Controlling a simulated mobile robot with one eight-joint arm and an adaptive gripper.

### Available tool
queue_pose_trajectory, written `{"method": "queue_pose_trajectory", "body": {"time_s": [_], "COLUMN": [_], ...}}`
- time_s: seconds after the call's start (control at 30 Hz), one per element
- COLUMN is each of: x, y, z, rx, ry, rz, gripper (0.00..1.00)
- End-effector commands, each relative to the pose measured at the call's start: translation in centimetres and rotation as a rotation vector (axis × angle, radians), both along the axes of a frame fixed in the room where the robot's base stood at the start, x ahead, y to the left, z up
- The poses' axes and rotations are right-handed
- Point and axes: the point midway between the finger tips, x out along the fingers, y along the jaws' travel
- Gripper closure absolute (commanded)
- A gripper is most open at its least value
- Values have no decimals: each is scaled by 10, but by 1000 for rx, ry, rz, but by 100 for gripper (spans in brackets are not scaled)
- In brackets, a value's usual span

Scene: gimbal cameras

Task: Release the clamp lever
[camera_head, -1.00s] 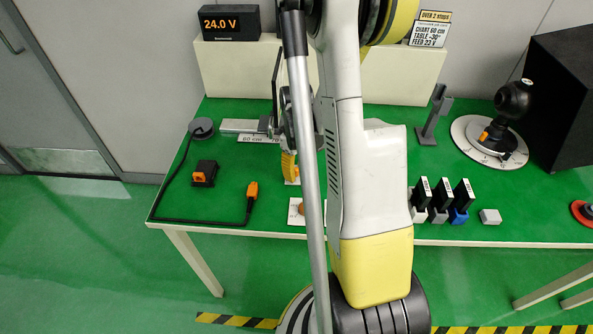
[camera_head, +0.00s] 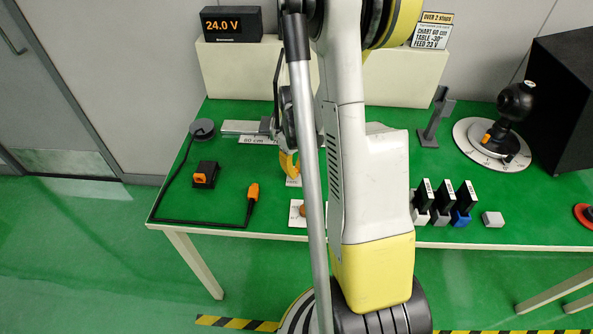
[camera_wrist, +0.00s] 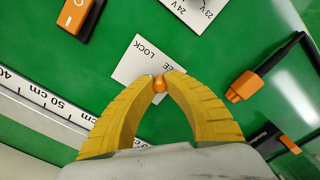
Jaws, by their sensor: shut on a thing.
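In the wrist view my gripper (camera_wrist: 160,78) has its two yellow fingers closed at the tips on a small orange knob (camera_wrist: 160,86), which looks like the end of the clamp lever. The rest of the lever is hidden behind the fingers. The knob is over a white card (camera_wrist: 133,66) lettered LOCK and, partly covered, "EE". In the head view my gripper (camera_head: 289,165) shows as a yellow shape beside my arm, just above a white card on the green table. My arm hides much of the clamp there.
A centimetre scale (camera_wrist: 40,108) runs at the lower left of the wrist view. An orange plug (camera_wrist: 242,87) on a black cable is to the right. A voltage dial card (camera_wrist: 198,12) is at the top. In the head view several black modules (camera_head: 443,198) stand right of my arm.

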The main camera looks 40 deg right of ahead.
Motion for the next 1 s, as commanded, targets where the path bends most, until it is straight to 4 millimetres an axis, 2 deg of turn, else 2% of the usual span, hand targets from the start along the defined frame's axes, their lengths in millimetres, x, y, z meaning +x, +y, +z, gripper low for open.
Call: {"method": "queue_pose_trajectory", "body": {"time_s": [0.03, 0.07, 0.1, 0.13, 0.4, 0.53, 1.0], "x": [0, 0, 0, 0, 0, 0, 0], "y": [0, 0, 0, 0, 0, 0, 0], "z": [0, 0, 0, 0, 0, 9, 102], "rx": [0, 0, 0, 0, 0, 0, 0], "ry": [0, 0, 0, 0, 0, 0, 0], "rz": [0, 0, 1, 1, 1, 1, 1], "gripper": [100, 79, 67, 62, 62, 62, 62]}}
